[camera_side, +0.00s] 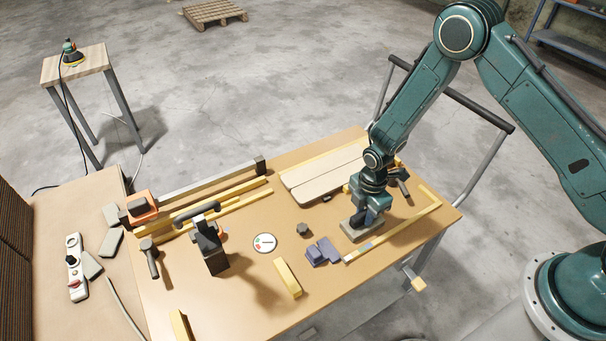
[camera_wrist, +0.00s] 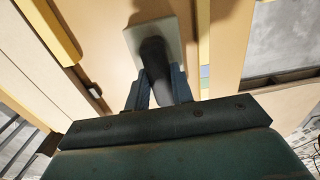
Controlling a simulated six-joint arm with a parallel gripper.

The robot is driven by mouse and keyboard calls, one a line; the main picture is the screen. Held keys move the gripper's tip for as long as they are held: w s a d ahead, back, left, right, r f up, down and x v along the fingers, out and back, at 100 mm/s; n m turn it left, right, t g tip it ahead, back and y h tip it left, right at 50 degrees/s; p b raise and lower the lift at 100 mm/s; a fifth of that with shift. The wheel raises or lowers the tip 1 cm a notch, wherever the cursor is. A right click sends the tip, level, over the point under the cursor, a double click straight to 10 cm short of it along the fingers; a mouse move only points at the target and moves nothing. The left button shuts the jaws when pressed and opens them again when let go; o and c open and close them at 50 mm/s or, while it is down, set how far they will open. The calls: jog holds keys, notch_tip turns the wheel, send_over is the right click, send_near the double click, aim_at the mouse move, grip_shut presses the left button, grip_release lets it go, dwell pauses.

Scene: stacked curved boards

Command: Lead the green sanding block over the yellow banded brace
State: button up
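My gripper (camera_side: 366,217) points down at the right part of the bench. Its blue fingers (camera_wrist: 159,88) sit on both sides of the dark handle (camera_wrist: 154,58) of a sanding block and appear shut on it. The block's flat base (camera_side: 357,231) looks dull grey rather than clearly green; it also shows in the wrist view (camera_wrist: 133,42). The base is at or just above the bench top; I cannot tell if it touches. A long yellow brace (camera_side: 405,222) with a grey-blue band near its near end lies just right of the block; it also shows in the wrist view (camera_wrist: 204,40).
A purple-blue block (camera_side: 322,251), a dark round knob (camera_side: 303,230), a dial (camera_side: 265,243) and a short yellow bar (camera_side: 288,278) lie left of my gripper. Pale curved boards (camera_side: 322,177) lie behind it. A dark clamp (camera_side: 210,246) stands further left. The bench edge is close on the right.

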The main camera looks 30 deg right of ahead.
aim_at(364, 212)
jog(key=shift+r, duration=0.1)
grip_shut()
jog(key=shift+r, duration=2.4)
jog(key=shift+w, duration=0.15)
jog(key=shift+w+a+r, duration=1.65)
jog(key=shift+w+a, duration=0.55)
jog(key=shift+w, duration=2.9)
jog(key=shift+w+a+r, duration=1.65)
jog(key=shift+w+a, duration=0.55)
jog(key=shift+w, duration=2.9)
jog(key=shift+f, duration=3.85)
jog(key=shift+f, duration=0.6)
jog(key=shift+d, duration=0.1)
jog(key=shift+s+d+f, duration=0.1)
jog(key=shift+d+f, duration=0.05)
jog(key=shift+d, duration=0.6)
jog(key=shift+d+f, duration=0.1)
jog(key=shift+d, duration=0.65)
